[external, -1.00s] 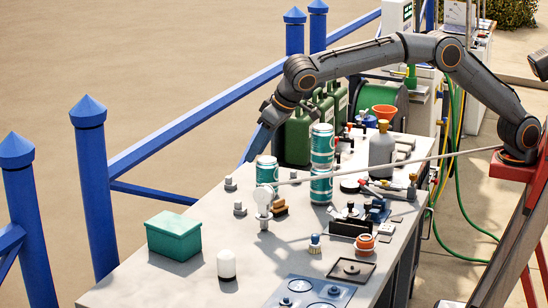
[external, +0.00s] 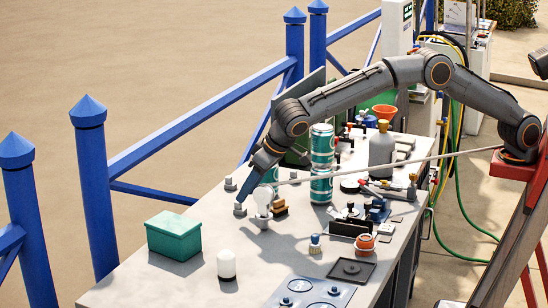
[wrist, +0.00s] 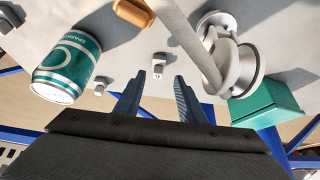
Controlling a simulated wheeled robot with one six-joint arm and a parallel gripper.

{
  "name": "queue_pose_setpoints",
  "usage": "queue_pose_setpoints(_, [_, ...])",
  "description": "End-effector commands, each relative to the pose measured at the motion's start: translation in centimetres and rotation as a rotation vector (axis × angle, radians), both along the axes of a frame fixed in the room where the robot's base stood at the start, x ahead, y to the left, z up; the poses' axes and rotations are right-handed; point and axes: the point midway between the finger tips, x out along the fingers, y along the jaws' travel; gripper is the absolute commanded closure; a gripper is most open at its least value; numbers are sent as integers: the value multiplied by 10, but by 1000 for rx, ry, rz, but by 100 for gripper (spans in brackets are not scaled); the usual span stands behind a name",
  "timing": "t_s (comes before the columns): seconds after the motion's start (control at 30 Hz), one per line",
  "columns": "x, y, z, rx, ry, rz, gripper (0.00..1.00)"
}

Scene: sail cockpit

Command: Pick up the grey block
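A small grey block (external: 240,210) sits on the table, just below the tips of my gripper (external: 245,190). In the wrist view a small grey block (wrist: 159,60) shows a little beyond the gap between the fingers of my gripper (wrist: 159,84). My gripper is open, its fingers apart with nothing between them. Another small grey block (external: 230,184) stands farther back, and a similar one shows in the wrist view (wrist: 100,88). I cannot tell which one the task names.
A teal can (wrist: 68,68) stands left of the fingers in the wrist view. A white bulb-shaped item (external: 263,200) stands close to the right of the gripper. A brown-topped piece (external: 280,208) is beside it. A green box (external: 174,237) sits nearer the front.

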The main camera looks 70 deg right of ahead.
Motion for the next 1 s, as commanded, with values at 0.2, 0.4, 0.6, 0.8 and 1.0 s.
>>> queue_pose_setpoints(0.2, [15, -4, -26, -1, 1, 0, 64])
queue_pose_setpoints(0.4, [21, -4, -35, 0, 0, 1, 64])
queue_pose_setpoints(0.6, [21, -4, -35, 0, 0, 1, 67])
queue_pose_setpoints(0.8, [21, -4, -35, 0, 0, 1, 100])
queue_pose_setpoints(1.0, [21, -4, -35, 0, 0, 1, 100])
